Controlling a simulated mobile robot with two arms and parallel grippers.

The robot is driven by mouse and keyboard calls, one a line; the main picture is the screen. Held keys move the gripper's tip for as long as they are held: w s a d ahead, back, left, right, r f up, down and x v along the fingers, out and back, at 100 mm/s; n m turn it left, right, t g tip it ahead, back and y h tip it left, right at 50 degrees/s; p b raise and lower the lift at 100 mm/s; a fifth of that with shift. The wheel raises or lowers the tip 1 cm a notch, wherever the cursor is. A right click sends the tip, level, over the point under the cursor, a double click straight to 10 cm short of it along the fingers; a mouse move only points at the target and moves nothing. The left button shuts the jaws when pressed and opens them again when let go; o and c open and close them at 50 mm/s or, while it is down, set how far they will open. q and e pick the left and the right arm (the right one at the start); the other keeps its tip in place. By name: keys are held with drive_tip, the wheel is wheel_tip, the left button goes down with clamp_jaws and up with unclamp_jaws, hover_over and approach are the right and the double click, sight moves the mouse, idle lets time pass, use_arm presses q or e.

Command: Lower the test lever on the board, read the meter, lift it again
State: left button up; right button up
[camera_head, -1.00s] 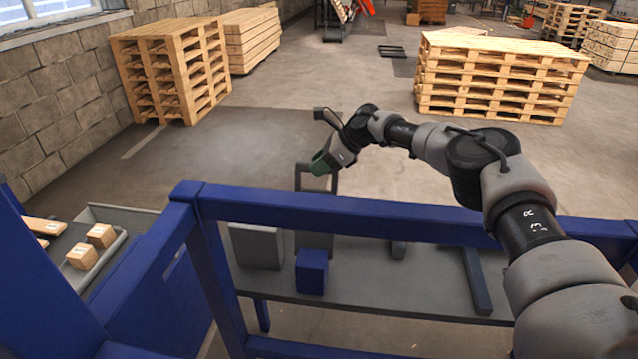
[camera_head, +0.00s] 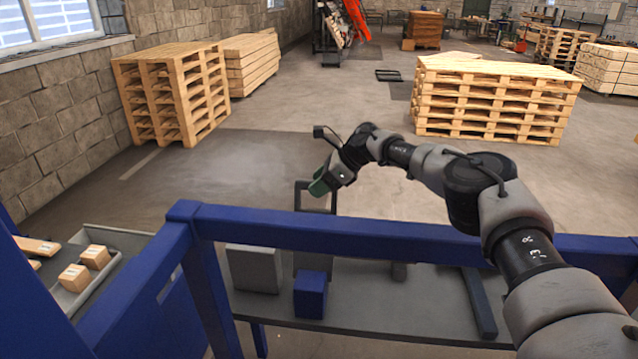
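My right arm comes in from the right, and its gripper (camera_head: 318,187), with green fingertips, is at the upper left part of a dark upright frame-shaped handle (camera_head: 333,197), which looks like the test lever. The fingertips overlap the handle in the picture; I cannot tell whether they touch or grip it. The handle stands up above a grey panel (camera_head: 313,262), probably the board, partly hidden behind a blue rail. I cannot make out a meter face. My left gripper is not in view.
The blue rail (camera_head: 390,236) crosses in front of the grey bench (camera_head: 400,310). On the bench are a grey box (camera_head: 255,268) and a blue block (camera_head: 310,295). A tray (camera_head: 125,240) with small cartons (camera_head: 74,278) is at left. Pallet stacks (camera_head: 490,100) stand beyond open floor.

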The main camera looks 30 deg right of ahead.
drive_tip(key=b+v, duration=0.2)
drive_tip(key=v, duration=0.8)
drive_tip(key=shift+d+r+b, duration=0.2)
drive_tip(key=shift+d+b, duration=0.05)
drive_tip(key=shift+b, duration=0.1)
drive_tip(key=shift+s+f, duration=0.1)
